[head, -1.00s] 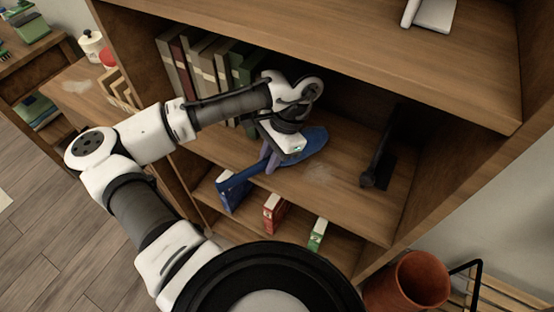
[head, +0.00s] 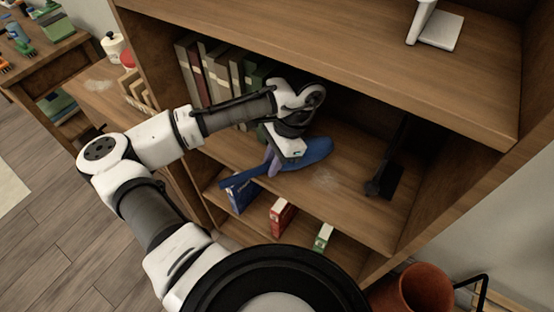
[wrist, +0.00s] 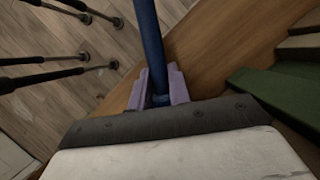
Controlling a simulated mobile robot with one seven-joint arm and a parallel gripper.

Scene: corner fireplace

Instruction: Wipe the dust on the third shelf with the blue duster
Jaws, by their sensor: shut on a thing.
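The blue duster (head: 314,151) is inside the shelf compartment, its wide blue head low over or on the shelf board (head: 338,205); I cannot tell if it touches. My gripper (head: 271,161) is shut on the duster's handle, with purple fingers on either side. In the wrist view, the blue handle (wrist: 150,40) runs up from between the purple fingers of my gripper (wrist: 158,88); the duster's head is hidden there. A pale dust patch (head: 324,178) lies on the board just right of and in front of the duster's head.
Several books (head: 215,72) stand at the compartment's left. A black stand (head: 384,178) is at its right. Blue, red (head: 281,217) and green boxes stand on the shelf below. A white object (head: 436,28) is on the shelf above. A terracotta pot (head: 427,290) is at lower right.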

